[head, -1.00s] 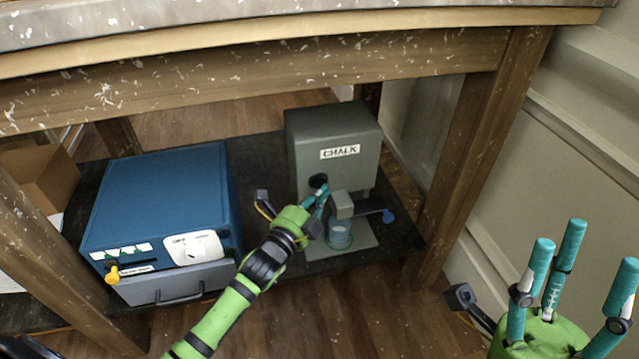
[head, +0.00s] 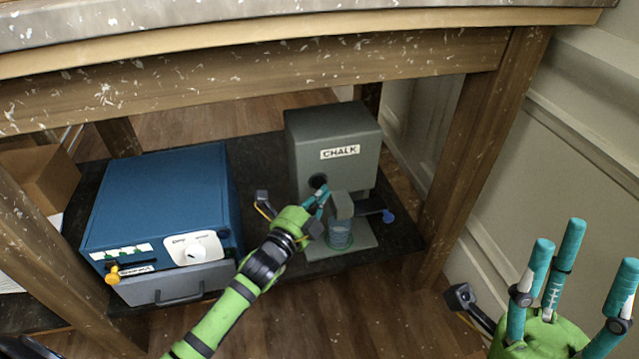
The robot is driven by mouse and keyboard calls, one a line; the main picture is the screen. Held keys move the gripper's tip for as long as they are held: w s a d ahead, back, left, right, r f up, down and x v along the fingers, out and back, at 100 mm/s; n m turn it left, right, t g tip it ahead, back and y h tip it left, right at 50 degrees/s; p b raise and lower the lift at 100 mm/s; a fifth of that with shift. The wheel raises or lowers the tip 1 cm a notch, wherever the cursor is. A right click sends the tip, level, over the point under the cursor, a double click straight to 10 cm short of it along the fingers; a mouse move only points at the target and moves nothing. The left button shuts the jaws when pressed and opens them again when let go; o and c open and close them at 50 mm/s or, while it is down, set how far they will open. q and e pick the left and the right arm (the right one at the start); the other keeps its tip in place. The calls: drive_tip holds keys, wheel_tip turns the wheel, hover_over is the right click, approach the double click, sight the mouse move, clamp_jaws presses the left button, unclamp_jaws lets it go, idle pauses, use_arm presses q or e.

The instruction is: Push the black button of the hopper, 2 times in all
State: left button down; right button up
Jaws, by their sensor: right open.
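The grey hopper (head: 305,135), labelled CHALK, stands on the dark shelf under the table. Its round black button (head: 318,181) is on the front face, below the label. A spout and a clear cup (head: 340,234) are below and to the right of the button. My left gripper (head: 325,190) has its teal fingertips close in front of the button, at its lower right edge. The fingertips look close together, but the jaw is too small to judge, and contact with the button cannot be told. My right gripper (head: 583,262) is open and empty at the lower right, away from the hopper.
A blue box (head: 155,195) with a white dial, a yellow knob and a grey drawer stands left of the hopper. A blue-tipped lever (head: 388,216) sticks out right of the spout. A wooden leg (head: 475,150) stands to the right, and the tabletop edge (head: 300,45) is above.

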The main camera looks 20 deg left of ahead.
use_arm(q)
drive_tip(key=shift+w+a, duration=0.25)
drive_tip(key=shift+w, duration=0.1)
drive_tip(key=shift+w+a, duration=0.2)
drive_tip(key=shift+w, duration=0.1)
idle(0.8)
drive_tip(key=shift+s+d+p, duration=0.4)
drive_tip(key=shift+s+p, duration=0.2)
drive_tip(key=shift+s, duration=0.05)
drive_tip(key=s+d+p, duration=0.1)
drive_tip(key=s, duration=0.1)
drive_tip(key=s+d+p, duration=0.1)
drive_tip(key=s+d, duration=0.1)
idle(0.7)
